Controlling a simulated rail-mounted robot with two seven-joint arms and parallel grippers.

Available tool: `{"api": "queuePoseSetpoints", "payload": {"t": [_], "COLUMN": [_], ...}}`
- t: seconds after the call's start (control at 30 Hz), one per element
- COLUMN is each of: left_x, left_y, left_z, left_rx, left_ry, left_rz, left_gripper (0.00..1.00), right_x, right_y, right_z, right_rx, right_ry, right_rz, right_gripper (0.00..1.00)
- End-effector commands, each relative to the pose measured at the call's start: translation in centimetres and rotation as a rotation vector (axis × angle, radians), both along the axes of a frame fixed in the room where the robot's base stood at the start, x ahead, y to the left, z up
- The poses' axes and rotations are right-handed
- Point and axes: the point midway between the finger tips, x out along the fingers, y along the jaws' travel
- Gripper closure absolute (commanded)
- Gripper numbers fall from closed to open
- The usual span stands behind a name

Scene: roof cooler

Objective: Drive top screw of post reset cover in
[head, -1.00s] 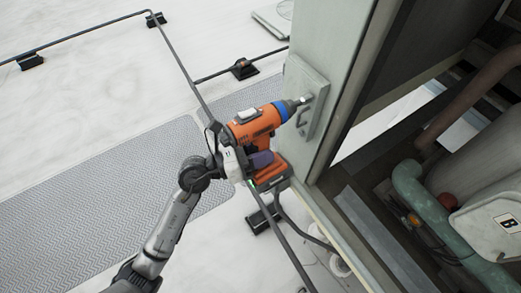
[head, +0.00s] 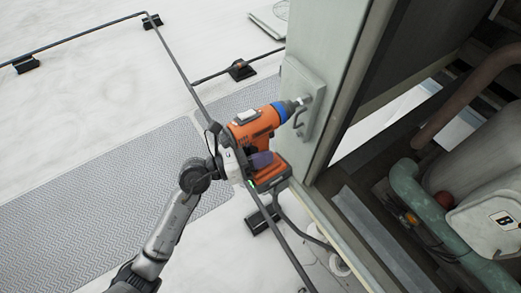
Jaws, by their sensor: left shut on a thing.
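An orange cordless drill driver (head: 257,126) with a blue nose is held by my left gripper (head: 240,160), which is shut on its handle. The drill points right and slightly up, its bit tip at the upper part of the post reset cover (head: 301,83). The cover is a pale grey-green plate with a handle on the post (head: 318,35). The top screw is hidden at the bit tip, and I cannot tell whether the bit is seated in it. My right gripper is out of view.
Dark conduit (head: 172,52) on black support blocks crosses the white roof to the left. A grey textured walkway mat (head: 90,165) lies below. Right of the post is an open bay with green pipe (head: 425,205) and a tank marked B.

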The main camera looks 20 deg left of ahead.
Motion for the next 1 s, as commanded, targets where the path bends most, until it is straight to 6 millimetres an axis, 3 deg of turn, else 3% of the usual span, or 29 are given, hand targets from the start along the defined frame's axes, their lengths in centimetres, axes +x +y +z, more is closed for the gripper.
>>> {"api": "queuePoseSetpoints", "payload": {"t": [1.0], "left_x": [0.24], "left_y": [-0.29], "left_z": [0.42], "left_rx": [-0.005], "left_ry": [-0.006], "left_rz": [-0.001], "left_gripper": [1.0], "right_x": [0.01], "right_y": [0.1], "right_z": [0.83], "right_rx": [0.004], "right_ry": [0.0], "right_rz": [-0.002], "right_gripper": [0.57]}}
